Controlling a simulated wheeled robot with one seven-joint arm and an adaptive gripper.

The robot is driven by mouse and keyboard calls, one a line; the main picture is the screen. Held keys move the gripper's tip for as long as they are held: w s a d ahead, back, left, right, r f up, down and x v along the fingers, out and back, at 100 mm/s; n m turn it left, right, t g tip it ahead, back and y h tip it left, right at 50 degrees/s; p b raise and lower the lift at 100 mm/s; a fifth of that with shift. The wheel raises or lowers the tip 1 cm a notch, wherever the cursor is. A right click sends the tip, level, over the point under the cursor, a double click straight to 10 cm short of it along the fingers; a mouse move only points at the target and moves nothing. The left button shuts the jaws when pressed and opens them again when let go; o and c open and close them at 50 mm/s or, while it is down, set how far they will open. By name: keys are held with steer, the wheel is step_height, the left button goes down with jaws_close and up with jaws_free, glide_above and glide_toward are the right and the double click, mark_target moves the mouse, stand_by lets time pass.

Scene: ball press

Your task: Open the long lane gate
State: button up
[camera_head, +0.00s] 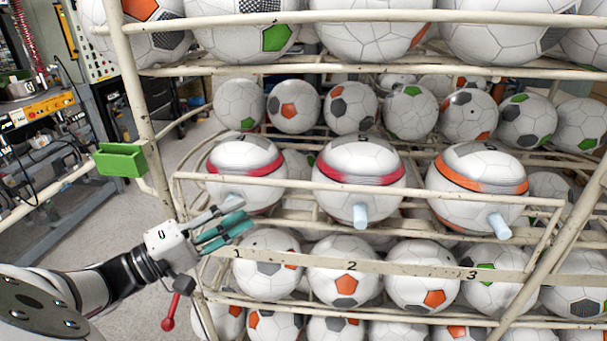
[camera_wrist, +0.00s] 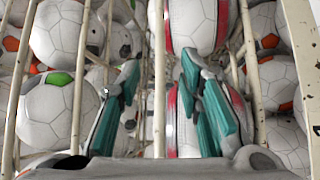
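The long lane gate, which I take to be the cream tube frame (camera_head: 305,184), runs across the front of the middle row of balls and looks closed. Three banded balls (camera_head: 358,168) sit behind its top rail, with pale blue pegs (camera_head: 360,215) below. My gripper (camera_head: 238,214), with teal fingers, is at the frame's left end, in front of the leftmost ball. In the wrist view my gripper (camera_wrist: 160,72) is open, with one finger on each side of a cream bar (camera_wrist: 159,110). I cannot tell if it touches the bar or which rail this is.
A lower rail (camera_head: 420,268) carries the numbers 1, 2 and 3. More balls (camera_head: 345,267) fill the rows above and below. A green box (camera_head: 121,158) hangs on the left post. A red-knobbed lever (camera_head: 168,324) is below my gripper. Open floor lies left of the rack.

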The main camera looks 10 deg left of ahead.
mark_target(288, 187)
steer(key=x, duration=1.3)
steer(key=shift+p, duration=0.3)
steer(key=shift+s, duration=0.1)
jaws_close()
